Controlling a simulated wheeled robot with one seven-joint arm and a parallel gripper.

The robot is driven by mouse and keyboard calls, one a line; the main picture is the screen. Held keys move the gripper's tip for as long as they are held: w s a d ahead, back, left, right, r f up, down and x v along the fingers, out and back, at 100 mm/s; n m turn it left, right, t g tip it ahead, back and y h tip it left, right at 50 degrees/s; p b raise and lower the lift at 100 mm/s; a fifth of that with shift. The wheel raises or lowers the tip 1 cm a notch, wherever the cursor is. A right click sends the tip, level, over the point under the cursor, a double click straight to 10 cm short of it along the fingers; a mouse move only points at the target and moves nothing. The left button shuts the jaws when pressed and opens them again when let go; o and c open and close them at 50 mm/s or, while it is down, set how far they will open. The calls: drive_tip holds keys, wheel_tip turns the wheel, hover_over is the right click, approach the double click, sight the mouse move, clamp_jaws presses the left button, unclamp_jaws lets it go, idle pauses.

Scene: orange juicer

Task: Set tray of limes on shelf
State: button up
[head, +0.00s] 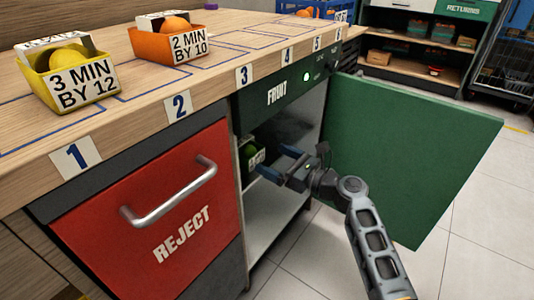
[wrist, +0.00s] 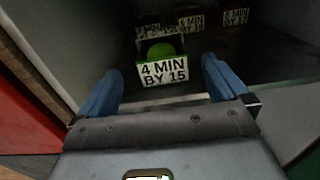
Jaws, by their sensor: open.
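The tray of limes (wrist: 163,72) is a small green tray with a white label reading "4 MIN BY 15". It stands inside the open fruit cabinet (head: 278,225), and a lime (wrist: 161,50) shows in it. In the head view the tray (head: 252,158) is partly hidden behind the cabinet's left edge. My gripper (head: 280,164) is open at the cabinet's mouth. In the wrist view its blue fingers (wrist: 160,88) are spread to either side of the tray's label, nearer to me than the tray. No contact with the tray shows.
The green door (head: 410,150) is swung open to the right of my arm. The red REJECT drawer (head: 150,205) is at left. Yellow (head: 70,75) and orange (head: 170,42) trays stand on the numbered counter. More labelled trays (wrist: 190,22) sit deeper in the dark cabinet. Shelves (head: 420,55) stand at back right.

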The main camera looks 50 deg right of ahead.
drive_tip(key=s+a+f+n+g+h, duration=0.1)
drive_tip(key=s+a+f+n+g, duration=0.2)
drive_tip(key=s+a+f+n, duration=0.35)
drive_tip(key=s+a+f+n+g+h, duration=0.1)
drive_tip(key=s+a+f+n+g, duration=0.15)
drive_tip(key=s+a+n, duration=0.7)
drive_tip(key=s+a+r+n+t, duration=0.1)
drive_tip(key=s+a+r+n, duration=0.4)
drive_tip(key=s+r+n, duration=0.2)
drive_tip(key=s+a+r+n+t+y, duration=0.1)
drive_tip(key=s+a+r+n, duration=0.3)
drive_tip(key=s+r+n, duration=0.4)
drive_tip(key=s+n, duration=0.3)
drive_tip(key=n, duration=0.1)
drive_tip(key=shift+a+r+n, duration=0.3)
drive_tip(key=shift+a, duration=0.1)
